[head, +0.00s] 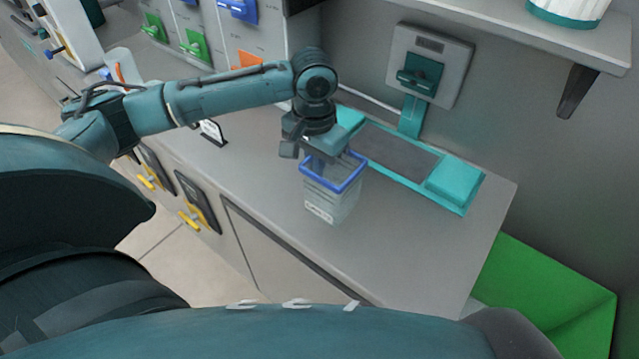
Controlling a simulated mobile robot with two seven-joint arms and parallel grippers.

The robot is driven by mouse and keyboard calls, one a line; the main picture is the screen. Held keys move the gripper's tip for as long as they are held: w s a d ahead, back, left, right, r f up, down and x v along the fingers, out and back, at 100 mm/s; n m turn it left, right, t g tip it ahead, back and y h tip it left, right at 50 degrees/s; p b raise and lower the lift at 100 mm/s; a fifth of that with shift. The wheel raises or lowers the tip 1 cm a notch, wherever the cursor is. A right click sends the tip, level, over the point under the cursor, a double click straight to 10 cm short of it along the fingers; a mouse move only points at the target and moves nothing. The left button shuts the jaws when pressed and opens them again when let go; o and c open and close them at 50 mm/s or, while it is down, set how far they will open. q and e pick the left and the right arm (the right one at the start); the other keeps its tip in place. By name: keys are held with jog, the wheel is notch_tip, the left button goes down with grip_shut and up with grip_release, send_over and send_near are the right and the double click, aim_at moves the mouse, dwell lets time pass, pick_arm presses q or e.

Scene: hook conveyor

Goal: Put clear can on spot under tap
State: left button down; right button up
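The clear can (332,207) is a see-through box-like container with a blue rim and a pale label low on its front. It is over the grey counter, left of and in front of the tap station. My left gripper (318,160) is at its rim from above and appears shut on it; the fingertips are partly hidden. I cannot tell whether the can's base touches the counter. The teal tap (418,76) is on a grey wall plate. Below it, the spot (397,153) is a dark, empty rectangle in a teal frame. My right gripper is out of view.
Teal blocks (455,180) stand at both ends of the frame. A small black sign (213,132) stands on the counter (420,245) to the left. A shelf (560,30) with a white-and-teal container overhangs at right. A green bin (550,300) is beyond the right edge.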

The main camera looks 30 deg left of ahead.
pick_arm(q)
jog(key=shift+f, duration=2.5)
jog(key=c, duration=1.6)
grip_release()
jog(key=shift+c, duration=0.2)
